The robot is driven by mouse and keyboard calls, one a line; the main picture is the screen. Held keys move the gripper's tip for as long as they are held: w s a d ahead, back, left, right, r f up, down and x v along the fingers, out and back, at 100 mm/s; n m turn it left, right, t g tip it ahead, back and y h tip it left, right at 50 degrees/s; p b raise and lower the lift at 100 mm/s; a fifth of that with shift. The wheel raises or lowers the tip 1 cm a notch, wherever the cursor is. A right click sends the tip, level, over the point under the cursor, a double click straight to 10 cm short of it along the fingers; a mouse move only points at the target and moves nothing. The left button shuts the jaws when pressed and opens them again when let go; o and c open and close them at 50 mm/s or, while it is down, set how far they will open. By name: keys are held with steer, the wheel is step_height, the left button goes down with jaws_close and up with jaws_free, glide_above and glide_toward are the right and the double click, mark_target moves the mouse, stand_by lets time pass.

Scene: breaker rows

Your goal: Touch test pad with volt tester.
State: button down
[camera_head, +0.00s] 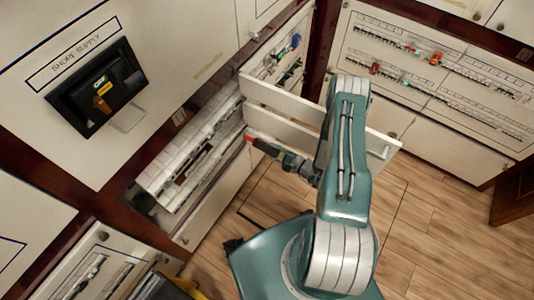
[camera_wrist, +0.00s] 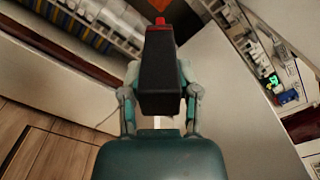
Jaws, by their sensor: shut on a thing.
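The volt tester (camera_wrist: 158,75) is a black block with a red tip. My gripper (camera_wrist: 160,95) is shut on it, one finger on each side, with the red tip pointing away from my wrist. In the head view the red tip of the volt tester (camera_head: 249,138) is beside the opened pale panel, to the right of the open breaker compartment (camera_head: 190,160). My gripper (camera_head: 284,157) is behind it, left of my arm. The tip looks apart from the breakers in the wrist view. I cannot make out the test pad with certainty in either view.
The opened pale panel (camera_head: 300,112) stands out close to my arm. Breaker rows (camera_wrist: 95,20) show at the upper left in the wrist view. A black shore supply display (camera_head: 97,88) is on the left wall. Another breaker wall (camera_head: 430,75) stands at right. Wooden floor (camera_head: 420,215) is clear at lower right.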

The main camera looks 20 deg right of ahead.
mark_target(245, 136)
stand_by(0.4)
steer(key=shift+x, duration=5.35)
steer(key=shift+w+a, duration=0.35)
steer(key=shift+w, duration=0.25)
steer(key=shift+v, duration=7.05)
